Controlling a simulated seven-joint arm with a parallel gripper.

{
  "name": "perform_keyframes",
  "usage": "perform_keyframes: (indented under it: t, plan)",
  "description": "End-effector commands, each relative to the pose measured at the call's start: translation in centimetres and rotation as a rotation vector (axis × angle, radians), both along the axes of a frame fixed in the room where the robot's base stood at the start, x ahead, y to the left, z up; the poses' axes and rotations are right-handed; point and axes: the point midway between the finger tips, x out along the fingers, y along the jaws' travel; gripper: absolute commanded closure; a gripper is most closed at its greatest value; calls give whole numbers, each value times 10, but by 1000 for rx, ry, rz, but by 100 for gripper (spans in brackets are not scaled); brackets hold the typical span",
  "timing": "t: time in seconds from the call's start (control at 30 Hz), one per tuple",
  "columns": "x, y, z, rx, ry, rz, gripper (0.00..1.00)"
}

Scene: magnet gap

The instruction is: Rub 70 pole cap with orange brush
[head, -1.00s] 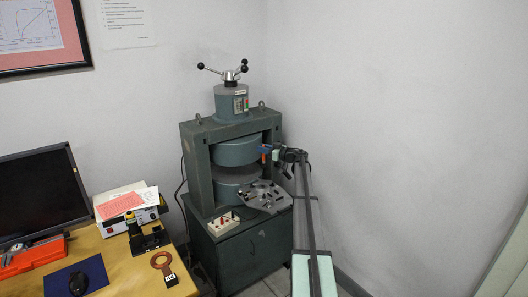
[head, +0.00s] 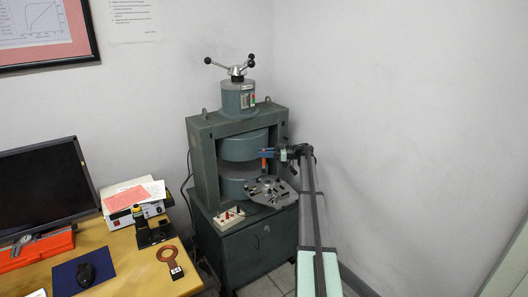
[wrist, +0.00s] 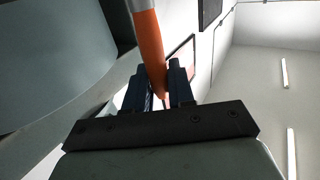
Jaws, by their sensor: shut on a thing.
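My gripper (head: 271,153) is shut on the orange brush (head: 264,160) at the right side of the teal press-like magnet. In the wrist view its orange handle (wrist: 149,40) runs up from between the dark fingers (wrist: 163,88) to a pale band at the top edge; the bristle end is not clear. The magnet has an upper teal pole cap (head: 240,148) and a lower pole cap (head: 235,185) with a gap between. I cannot read any 70 marking. The brush is beside the gap's right end; I see no clear contact. A large teal curved surface (wrist: 50,45) fills the wrist view's left.
The magnet frame's right post (head: 280,127) stands close to my gripper. A grey plate with several small parts (head: 268,191) lies below it. A small switch box (head: 229,216) sits on the cabinet front. The desk (head: 130,262) is at left. The wall side at right is clear.

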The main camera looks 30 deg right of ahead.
Motion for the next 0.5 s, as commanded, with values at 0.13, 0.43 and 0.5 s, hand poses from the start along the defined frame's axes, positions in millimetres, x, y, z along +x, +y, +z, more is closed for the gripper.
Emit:
perform_keyframes:
  t: [0.13,0.43,0.5]
  plan:
    - [0,0,-13,0,0,-1,100]
    - [0,0,-41,0,0,-2,100]
    - [1,0,-47,0,0,-2,100]
